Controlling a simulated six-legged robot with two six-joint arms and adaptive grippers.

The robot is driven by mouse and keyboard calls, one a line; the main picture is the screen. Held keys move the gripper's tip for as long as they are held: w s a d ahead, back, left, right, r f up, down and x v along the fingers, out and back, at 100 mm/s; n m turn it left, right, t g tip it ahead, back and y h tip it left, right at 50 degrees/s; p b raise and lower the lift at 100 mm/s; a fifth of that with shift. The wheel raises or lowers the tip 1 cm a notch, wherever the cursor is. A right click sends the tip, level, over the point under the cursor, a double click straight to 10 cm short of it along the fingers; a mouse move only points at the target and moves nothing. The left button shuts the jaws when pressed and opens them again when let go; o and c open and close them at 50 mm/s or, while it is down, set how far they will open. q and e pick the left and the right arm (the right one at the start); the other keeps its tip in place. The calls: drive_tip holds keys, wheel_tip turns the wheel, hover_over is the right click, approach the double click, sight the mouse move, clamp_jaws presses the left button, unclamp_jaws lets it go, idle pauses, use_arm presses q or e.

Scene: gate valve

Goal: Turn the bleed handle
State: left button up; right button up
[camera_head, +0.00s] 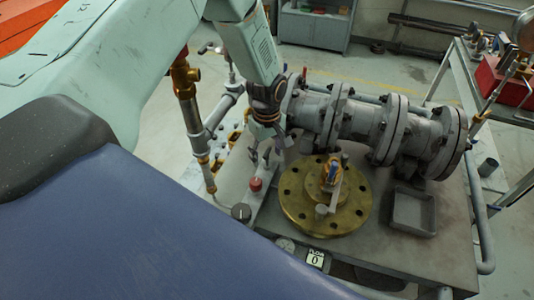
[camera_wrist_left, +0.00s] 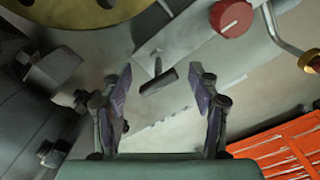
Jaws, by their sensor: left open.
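A small dark T-shaped handle (camera_wrist_left: 158,80) stands on a pale plate in the left wrist view, likely the bleed handle. It appears between the two fingertips, with a gap on both sides and no contact visible. My left gripper (camera_head: 268,148) is open and points down beside the grey flanged pipe in the head view. It is empty. In the head view the fingers cover much of the handle's spot. My right gripper is not in view.
A red knob (camera_head: 256,184) is close by on the plate. A brass flange (camera_head: 295,213) with a small lever valve lies to the right, below the grey flanged pipe (camera_head: 363,122). A vertical copper-and-steel pipe (camera_head: 192,115) stands left. A grey tray (camera_head: 412,212) sits further right.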

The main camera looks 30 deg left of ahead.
use_arm(q)
drive_tip(key=shift+w+a+f, duration=0.2)
drive_tip(key=shift+w+f, duration=0.1)
drive_tip(key=shift+f, duration=0.4)
drive_tip(key=shift+s+d+r, duration=0.3)
drive_tip(key=shift+d+r, duration=0.05)
drive_tip(key=shift+c, duration=0.2)
drive_tip(key=shift+s, duration=0.1)
drive_tip(key=shift+c, duration=0.8)
drive_tip(key=shift+w+a+f, duration=0.3)
drive_tip(key=c, duration=0.4)
drive_tip(key=shift+d+r, duration=0.15)
drive_tip(key=c, duration=0.5)
drive_tip(key=shift+c, duration=0.7)
